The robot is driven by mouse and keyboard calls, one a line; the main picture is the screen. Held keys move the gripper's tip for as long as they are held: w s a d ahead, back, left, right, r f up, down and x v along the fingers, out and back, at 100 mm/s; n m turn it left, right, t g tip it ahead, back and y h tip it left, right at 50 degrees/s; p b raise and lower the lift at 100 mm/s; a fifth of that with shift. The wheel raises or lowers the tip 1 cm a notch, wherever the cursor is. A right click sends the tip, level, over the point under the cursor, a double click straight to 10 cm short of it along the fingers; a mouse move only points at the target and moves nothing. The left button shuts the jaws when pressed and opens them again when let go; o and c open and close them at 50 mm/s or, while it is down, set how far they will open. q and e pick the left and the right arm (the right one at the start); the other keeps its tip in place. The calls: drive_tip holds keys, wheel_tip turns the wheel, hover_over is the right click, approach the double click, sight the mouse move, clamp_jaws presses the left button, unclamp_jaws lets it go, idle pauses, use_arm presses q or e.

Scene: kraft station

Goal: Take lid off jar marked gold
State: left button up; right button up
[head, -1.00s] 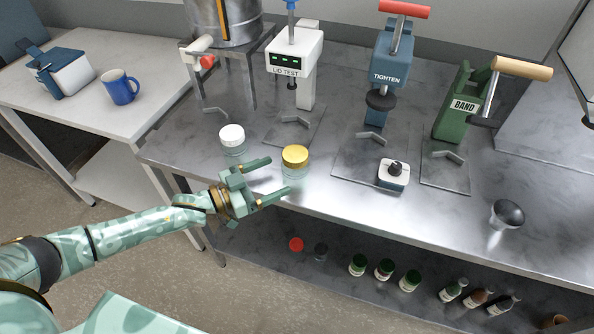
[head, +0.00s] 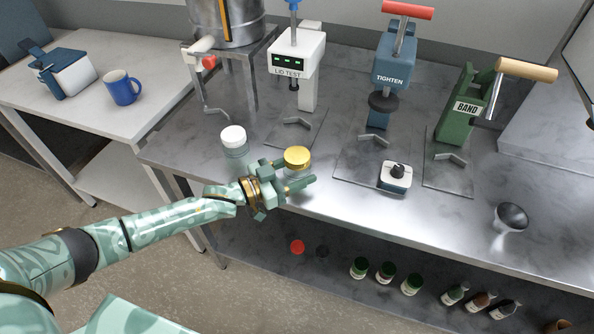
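The jar with the gold lid (head: 297,157) stands upright on the metal bench near its front edge. Its clear body is partly hidden by my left gripper. My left gripper (head: 298,171) reaches in from the left, low at the jar's body and below the lid. Its fingers are spread, one on the far left side of the jar and one on the near side. I cannot tell whether they touch the glass. The lid is on the jar. My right gripper is not in view.
A white-lidded jar (head: 233,137) stands just left of the gold one. Behind are the lid test device (head: 296,60), the blue tighten press (head: 395,65) and the green band tool (head: 462,110). A funnel (head: 509,216) stands farther right.

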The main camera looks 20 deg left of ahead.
use_arm(q)
drive_tip(key=shift+r, duration=0.25)
wheel_tip(320, 180, up, 2)
drive_tip(key=shift+r+p, duration=0.2)
drive_tip(key=shift+p, duration=0.4)
drive_tip(key=s+r+p, duration=0.1)
drive_tip(key=s+r, duration=0.2)
drive_tip(key=s, duration=0.1)
drive_tip(key=s+r+p, duration=0.2)
drive_tip(key=s+r, duration=0.1)
drive_tip(key=s, duration=0.2)
drive_tip(key=s+r+p, duration=0.2)
drive_tip(key=s+r, duration=0.2)
drive_tip(key=s, duration=0.1)
drive_tip(key=shift+a, duration=0.25)
